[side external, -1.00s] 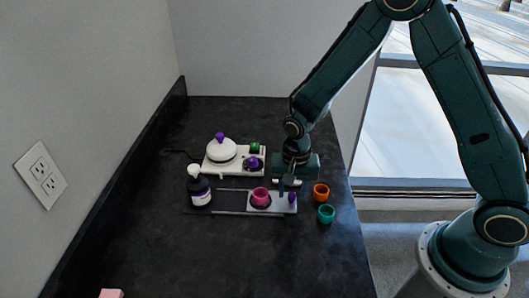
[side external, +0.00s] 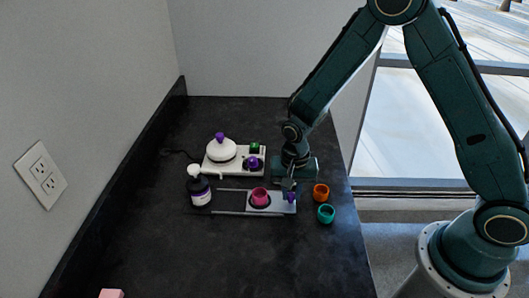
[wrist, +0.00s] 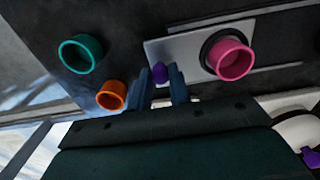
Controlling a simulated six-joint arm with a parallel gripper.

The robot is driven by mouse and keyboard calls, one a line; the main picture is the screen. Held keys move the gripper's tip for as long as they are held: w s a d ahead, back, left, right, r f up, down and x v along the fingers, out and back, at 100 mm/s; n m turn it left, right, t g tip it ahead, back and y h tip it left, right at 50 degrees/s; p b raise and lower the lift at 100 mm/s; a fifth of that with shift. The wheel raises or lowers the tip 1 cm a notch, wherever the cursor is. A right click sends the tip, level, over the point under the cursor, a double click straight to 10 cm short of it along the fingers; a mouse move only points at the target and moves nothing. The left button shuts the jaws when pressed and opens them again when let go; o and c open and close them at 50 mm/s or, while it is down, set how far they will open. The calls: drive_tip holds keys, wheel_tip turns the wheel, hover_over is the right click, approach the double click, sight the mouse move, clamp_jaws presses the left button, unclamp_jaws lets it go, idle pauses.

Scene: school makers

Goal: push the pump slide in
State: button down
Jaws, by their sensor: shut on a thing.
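The pump slide is a silver plate (side external: 278,206) on two thin rails, drawn out toward the right. A pink cup (side external: 259,196) sits on it in a dark ring, and a purple knob (side external: 291,198) stands at its right end. The pump bottle (side external: 200,193), dark with a white head, stands at the left end of the rails. My gripper (side external: 289,186) is down at the knob. In the wrist view my gripper (wrist: 161,84) has one finger on each side of the purple knob (wrist: 159,72), shut on it. The cup also shows there (wrist: 231,59).
An orange cup (side external: 321,192) and a teal cup (side external: 326,214) stand just right of the slide. A white hotplate unit (side external: 216,168) with a white kettle-like pot (side external: 221,150) is behind it.

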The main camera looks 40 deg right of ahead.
sight(252, 201)
drive_tip(key=w+a, duration=0.7)
drive_tip(key=shift+w+a, duration=0.15)
drive_tip(key=c, duration=1.3)
unclamp_jaws()
drive_tip(key=shift+a, duration=0.1)
drive_tip(key=shift+r, duration=0.15)
wheel_tip(252, 201, up, 14)
drive_tip(key=shift+f, duration=0.25)
drive_tip(key=shift+r, duration=0.1)
